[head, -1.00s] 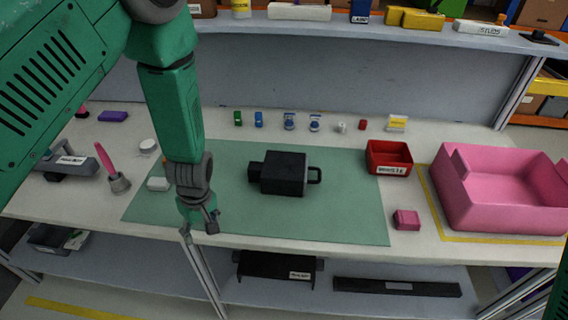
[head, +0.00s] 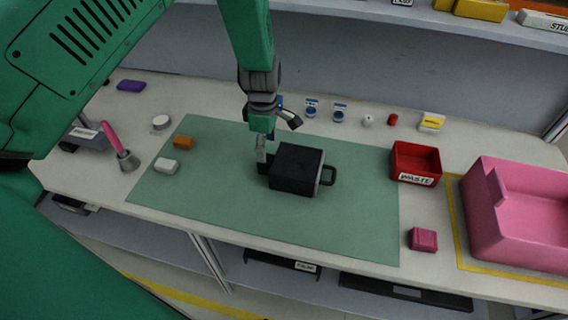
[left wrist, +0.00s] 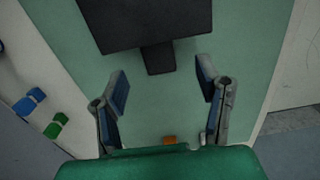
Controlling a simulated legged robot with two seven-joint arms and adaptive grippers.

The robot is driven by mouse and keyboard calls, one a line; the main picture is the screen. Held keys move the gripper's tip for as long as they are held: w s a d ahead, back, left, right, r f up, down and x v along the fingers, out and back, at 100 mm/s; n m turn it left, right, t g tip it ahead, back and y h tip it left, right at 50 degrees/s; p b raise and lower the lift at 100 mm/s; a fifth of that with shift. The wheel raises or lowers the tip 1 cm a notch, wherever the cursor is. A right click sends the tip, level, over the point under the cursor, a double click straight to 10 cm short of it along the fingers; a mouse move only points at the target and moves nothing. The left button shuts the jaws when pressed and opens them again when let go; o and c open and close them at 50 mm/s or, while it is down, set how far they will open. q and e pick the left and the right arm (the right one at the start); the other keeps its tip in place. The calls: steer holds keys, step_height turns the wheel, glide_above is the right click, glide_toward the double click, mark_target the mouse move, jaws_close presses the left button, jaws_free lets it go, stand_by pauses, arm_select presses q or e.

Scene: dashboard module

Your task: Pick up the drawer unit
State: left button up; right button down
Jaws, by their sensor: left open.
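The drawer unit, a black box (head: 298,169) with a loop handle at its right end and a smaller block at its left end, lies on the green mat (head: 220,210). My left gripper (head: 277,140) is open and empty, pointing down at the unit's left end. In the left wrist view, the black unit (left wrist: 150,20) fills the top, and its small end block (left wrist: 158,58) sits just ahead of the gap between the open fingers (left wrist: 162,80). I cannot tell whether a finger touches it. My right gripper is out of view.
A red waste bin (head: 415,163) and a pink block (head: 422,239) stand right of the unit. A large pink bin (head: 515,215) is at far right. An orange block (head: 184,142) and a white block (head: 166,166) lie at the mat's left. Small items line the back.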

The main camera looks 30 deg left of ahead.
mark_target(272, 158)
arm_select(q)
steer(key=f, duration=0.1)
steer(key=d+f, duration=0.1)
steer(key=shift+w+d+f, duration=0.1)
steer(key=shift+w+f, duration=0.2)
steer(key=shift+w, duration=0.05)
steer(key=f, duration=0.4)
steer(key=shift+s+a+f+p, duration=0.15)
steer(key=shift+a+f+p, duration=0.1)
steer(key=shift+p, duration=0.1)
steer(key=shift+a+f, duration=0.25)
steer(key=shift+f, duration=0.15)
steer(key=shift+d+r, duration=0.15)
steer(key=shift+d, duration=0.15)
jaws_close()
steer(key=shift+d, duration=0.15)
